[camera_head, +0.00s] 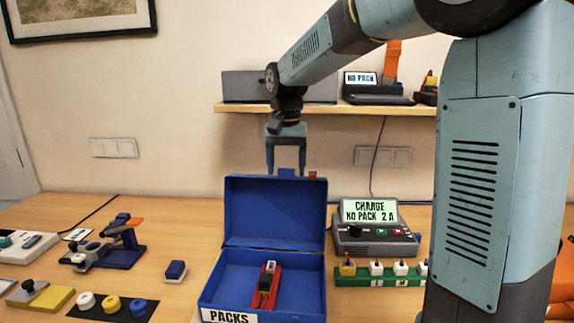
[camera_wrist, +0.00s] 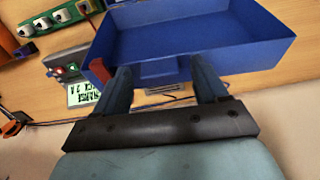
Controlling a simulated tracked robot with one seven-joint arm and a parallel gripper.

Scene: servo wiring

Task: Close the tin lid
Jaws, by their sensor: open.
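The blue tin (camera_head: 262,250) stands on the table with its lid (camera_head: 275,210) raised, roughly upright at the back. A red and grey pack (camera_head: 264,286) lies inside the tin, and its front carries a "PACKS" label (camera_head: 226,316). My gripper (camera_head: 286,170) is open and points down at the lid's top edge. In the wrist view, the fingers of my gripper (camera_wrist: 163,78) are on either side of a blue tab (camera_wrist: 158,68) on the lid (camera_wrist: 190,40). I cannot tell whether they touch it. A small red piece (camera_wrist: 100,70) shows beside one finger.
A charger (camera_head: 374,240) reading "CHARGE NO PACK 2 A" stands close to the tin's right, with a green switch strip (camera_head: 380,281) before it. A shelf (camera_head: 330,108) hangs on the wall behind my gripper.

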